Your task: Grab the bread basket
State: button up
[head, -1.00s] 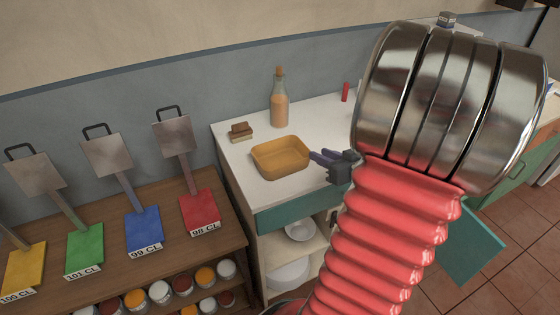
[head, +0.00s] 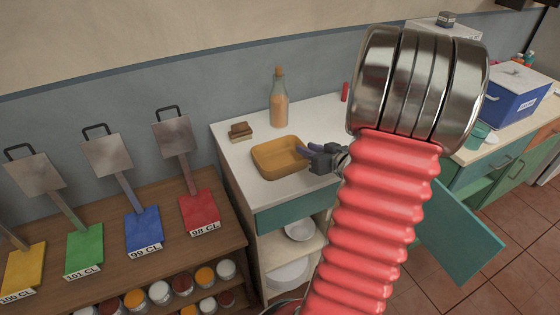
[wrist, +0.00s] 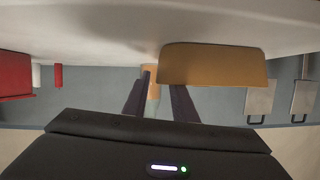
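The bread basket appears to be the tan, shallow, rounded rectangular tub (head: 280,157) on the white counter; it looks empty. My gripper (head: 304,150) is at its right end, with its dark fingers reaching over or beside the right rim. In the wrist view, which is upside down, the basket (wrist: 212,64) is just ahead and to the right. The two fingers (wrist: 158,80) are apart, with a gap between them. One fingertip meets the basket's outline; I cannot tell whether it touches.
A glass bottle (head: 279,100) stands behind the basket. A small brown block-like item (head: 240,131) lies to its left, and a red cylinder (head: 345,92) stands at the back right. A teal door (head: 460,235) hangs open at lower right. The white counter's front left is clear.

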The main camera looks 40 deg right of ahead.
aim_at(281, 158)
jog(key=shift+x, duration=2.5)
jog(key=shift+d, duration=0.15)
jog(key=shift+c, duration=0.5)
grip_shut()
